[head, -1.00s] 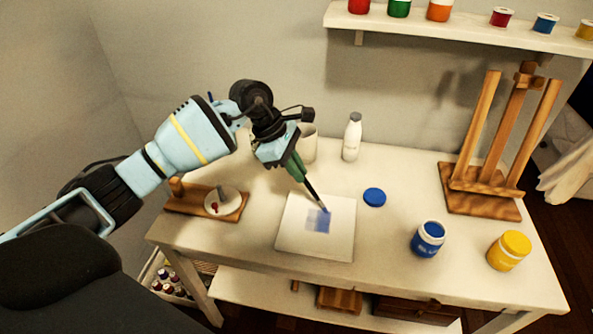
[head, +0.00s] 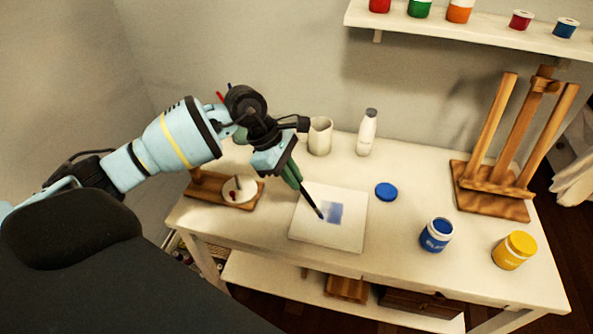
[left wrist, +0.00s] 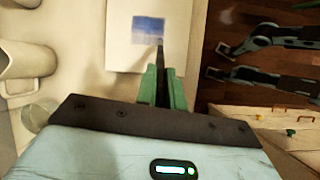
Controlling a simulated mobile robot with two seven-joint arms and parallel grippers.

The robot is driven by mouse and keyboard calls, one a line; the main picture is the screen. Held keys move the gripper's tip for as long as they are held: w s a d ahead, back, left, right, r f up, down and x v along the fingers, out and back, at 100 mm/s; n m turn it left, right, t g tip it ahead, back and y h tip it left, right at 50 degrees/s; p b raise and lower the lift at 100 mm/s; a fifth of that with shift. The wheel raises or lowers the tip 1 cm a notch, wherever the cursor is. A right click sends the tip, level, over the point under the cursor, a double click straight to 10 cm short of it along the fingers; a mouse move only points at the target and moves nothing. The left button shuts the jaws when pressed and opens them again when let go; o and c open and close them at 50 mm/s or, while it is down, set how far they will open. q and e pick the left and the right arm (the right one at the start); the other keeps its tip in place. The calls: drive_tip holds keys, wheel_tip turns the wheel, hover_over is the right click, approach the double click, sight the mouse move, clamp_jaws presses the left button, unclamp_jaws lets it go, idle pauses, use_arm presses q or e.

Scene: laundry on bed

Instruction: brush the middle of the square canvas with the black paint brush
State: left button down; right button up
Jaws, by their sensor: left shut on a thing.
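The square white canvas (head: 348,236) lies flat on the white table, with a patch of blue paint (head: 335,212) near its middle. My left gripper (head: 291,175) is above the canvas's upper left part, shut on the black paint brush (head: 312,200). The brush slants down to the right, its tip at the left edge of the blue patch. I cannot tell whether the tip touches. In the left wrist view the brush (left wrist: 160,62) runs between the green fingers (left wrist: 162,88) to the lower right of the blue patch (left wrist: 147,30). My right gripper is not in view.
An open blue paint jar (head: 436,235), its blue lid (head: 386,192) and a yellow jar (head: 514,250) stand right of the canvas. A wooden easel (head: 500,185) is at the far right. A cup (head: 320,136) and white bottle (head: 367,132) stand behind.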

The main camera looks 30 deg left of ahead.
use_arm(q)
drive_tip(key=shift+w+a+f+b, duration=0.15)
drive_tip(key=shift+w+b, duration=0.15)
drive_tip(key=shift+w, duration=0.25)
drive_tip(key=shift+w+a+b, duration=0.1)
drive_tip(key=shift+w+b, duration=0.15)
drive_tip(key=shift+w, duration=0.3)
drive_tip(key=shift+s, duration=0.15)
drive_tip(key=shift+s+d+p, duration=0.25)
drive_tip(key=shift+s+p, duration=0.2)
drive_tip(key=shift+s, duration=0.55)
drive_tip(key=shift+w, duration=0.15)
